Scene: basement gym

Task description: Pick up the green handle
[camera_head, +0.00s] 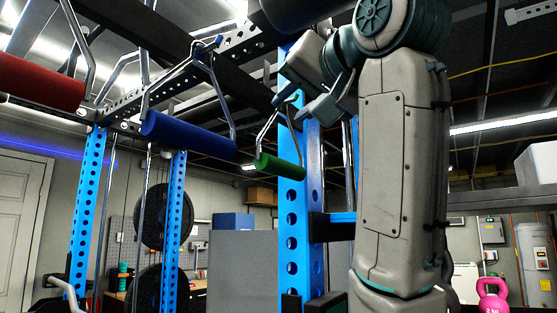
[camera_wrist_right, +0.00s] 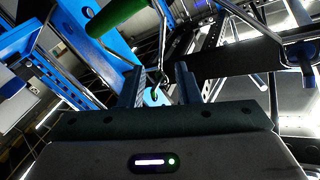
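The green handle (camera_head: 280,166) is a cylinder hanging from a thin metal bracket, right of the blue one. In the right wrist view the green handle (camera_wrist_right: 115,16) crosses the top left, beyond the fingers. My right gripper (camera_head: 289,107) is raised in front of the blue upright, above the green handle and near the top of its bracket. In the wrist view the two fingers of the right gripper (camera_wrist_right: 158,88) stand apart, with part of the metal bracket showing between or behind them. Whether they touch it I cannot tell. The handle itself is outside the fingers. My left gripper is not in view.
A blue handle (camera_head: 188,136) and a red handle (camera_head: 40,82) hang to the left on similar brackets. A perforated blue upright (camera_head: 292,225) stands just behind the green handle. Dark beams cross above. A pink kettlebell (camera_head: 492,296) is at the lower right.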

